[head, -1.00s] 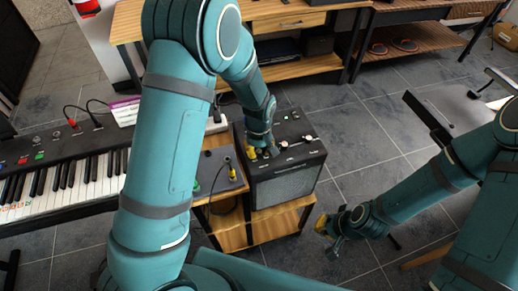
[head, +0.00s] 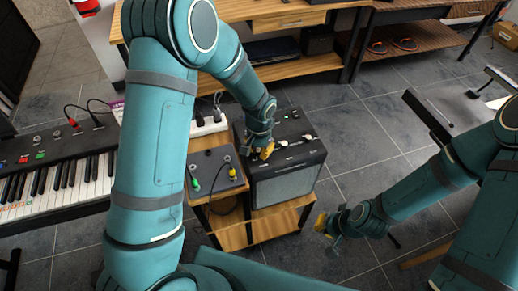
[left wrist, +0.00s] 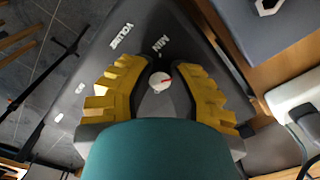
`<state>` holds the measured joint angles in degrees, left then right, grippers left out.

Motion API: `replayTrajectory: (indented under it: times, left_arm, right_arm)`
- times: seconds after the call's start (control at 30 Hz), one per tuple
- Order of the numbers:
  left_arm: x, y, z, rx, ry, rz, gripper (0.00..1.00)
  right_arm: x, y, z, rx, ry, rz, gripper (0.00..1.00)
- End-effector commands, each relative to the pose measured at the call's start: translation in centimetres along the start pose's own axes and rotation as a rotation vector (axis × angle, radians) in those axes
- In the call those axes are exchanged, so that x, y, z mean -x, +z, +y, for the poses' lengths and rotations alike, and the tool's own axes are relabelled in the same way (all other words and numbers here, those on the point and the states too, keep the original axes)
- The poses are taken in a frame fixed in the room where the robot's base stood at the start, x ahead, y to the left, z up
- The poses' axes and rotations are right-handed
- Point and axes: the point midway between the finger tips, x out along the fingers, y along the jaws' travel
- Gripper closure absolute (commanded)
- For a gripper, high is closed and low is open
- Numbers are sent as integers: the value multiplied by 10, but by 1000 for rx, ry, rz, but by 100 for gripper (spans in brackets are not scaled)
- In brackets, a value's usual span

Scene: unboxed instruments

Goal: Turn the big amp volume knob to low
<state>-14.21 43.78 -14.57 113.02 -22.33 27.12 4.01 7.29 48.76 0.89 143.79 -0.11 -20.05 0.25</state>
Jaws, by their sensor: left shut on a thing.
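The black amp (head: 285,185) stands on a wooden stand. My left gripper (head: 262,151) is at the front left of its top panel. In the left wrist view, the yellow fingers of the left gripper (left wrist: 160,88) are shut on a dark knob with a pale cap (left wrist: 158,86) and a red mark pointing right. White letters VOLUME (left wrist: 122,36) and MIN (left wrist: 160,43) are printed beyond the fingers. In the head view this knob is hidden by the gripper. My right gripper (head: 322,223) hangs over the floor right of the amp, its fingers too small to judge.
A grey box with cable plugs (head: 213,172) stands left of the amp. A keyboard (head: 60,175) is further left. Other pale knobs (head: 307,137) sit on the amp's panel. A wooden shelf (head: 290,65) is behind. Floor right of the amp is open.

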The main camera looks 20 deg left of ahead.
Motion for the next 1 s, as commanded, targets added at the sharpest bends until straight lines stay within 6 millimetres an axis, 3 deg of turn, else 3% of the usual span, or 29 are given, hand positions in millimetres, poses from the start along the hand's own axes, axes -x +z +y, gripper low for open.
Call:
replayTrajectory:
  times: [0.4,1.0]
  left_arm:
    - [0,0,0,-206,1,-2,100]
    - [0,1,0,-242,0,-2,100]
  right_arm:
    - [0,0,0,0,0,0,100]
    - [0,0,0,0,0,0,100]
